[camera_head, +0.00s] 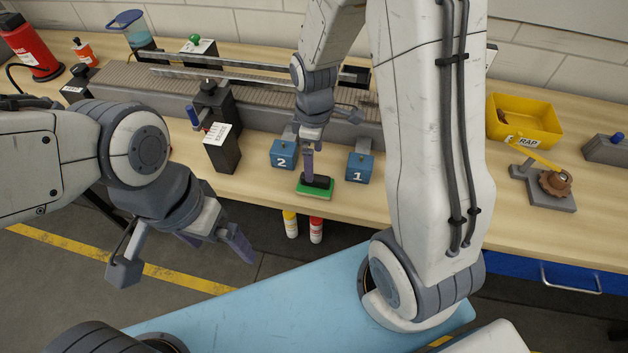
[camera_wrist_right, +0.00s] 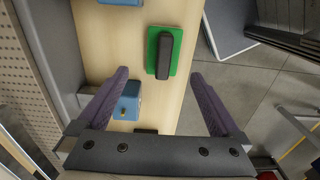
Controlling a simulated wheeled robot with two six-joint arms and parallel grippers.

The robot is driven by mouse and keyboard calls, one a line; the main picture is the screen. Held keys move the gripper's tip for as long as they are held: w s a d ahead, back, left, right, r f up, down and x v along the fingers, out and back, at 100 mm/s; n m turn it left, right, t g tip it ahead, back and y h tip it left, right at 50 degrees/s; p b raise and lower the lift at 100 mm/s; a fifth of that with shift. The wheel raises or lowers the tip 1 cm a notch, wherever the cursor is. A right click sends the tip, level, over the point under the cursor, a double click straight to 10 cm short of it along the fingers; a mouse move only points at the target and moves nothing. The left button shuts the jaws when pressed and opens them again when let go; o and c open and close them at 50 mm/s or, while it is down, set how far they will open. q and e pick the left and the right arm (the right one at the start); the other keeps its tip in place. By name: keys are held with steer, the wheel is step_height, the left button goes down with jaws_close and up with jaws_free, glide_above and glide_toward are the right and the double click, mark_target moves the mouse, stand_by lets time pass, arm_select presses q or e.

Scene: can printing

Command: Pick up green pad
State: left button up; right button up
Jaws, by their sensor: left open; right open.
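The green pad (camera_head: 328,190) with a black handle (camera_head: 317,181) on top lies flat on the wooden bench near its front edge, in front of and between two blue blocks. In the right wrist view the pad (camera_wrist_right: 153,45) lies ahead of the fingertips, between their lines, with its black handle (camera_wrist_right: 164,56) upward. My right gripper (camera_head: 310,165) is open and points down above the pad; nothing is between its fingers (camera_wrist_right: 159,78). In the head view one finger overlaps the handle; contact cannot be told. My left gripper (camera_head: 215,243) is open and empty, off the bench's front.
Blue blocks marked 2 (camera_head: 284,155) and 1 (camera_head: 359,169) stand behind the pad. A black-and-white device (camera_head: 222,150) is to the left, a conveyor (camera_head: 255,85) behind. A yellow scrap bin (camera_head: 524,120) is at right. Two bottles (camera_head: 316,231) show below the bench edge.

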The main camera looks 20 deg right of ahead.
step_height(320, 180, down, 3)
steer(key=shift+s+a+r, duration=0.1)
steer(key=shift+r, duration=0.05)
steer(key=f, duration=0.2)
steer(key=f+p, duration=0.1)
steer(key=f, duration=0.1)
steer(key=shift+s, duration=0.25)
steer(key=shift+f, duration=0.6)
steer(key=c, duration=1.5)
steer(key=shift+o, duration=0.2)
steer(key=shift+w, duration=0.1)
steer(key=shift+r, duration=0.15)
steer(key=shift+r, duration=0.55)
step_height(320, 180, up, 3)
steer(key=shift+w+r+b, duration=0.1)
steer(key=shift+b, duration=0.25)
steer(key=s+d+r+b, duration=0.1)
steer(key=s+d+r, duration=0.4)
steer(key=d, duration=0.5)
steer(key=shift+s+r, duration=0.4)
steer(key=shift+r, duration=0.35)
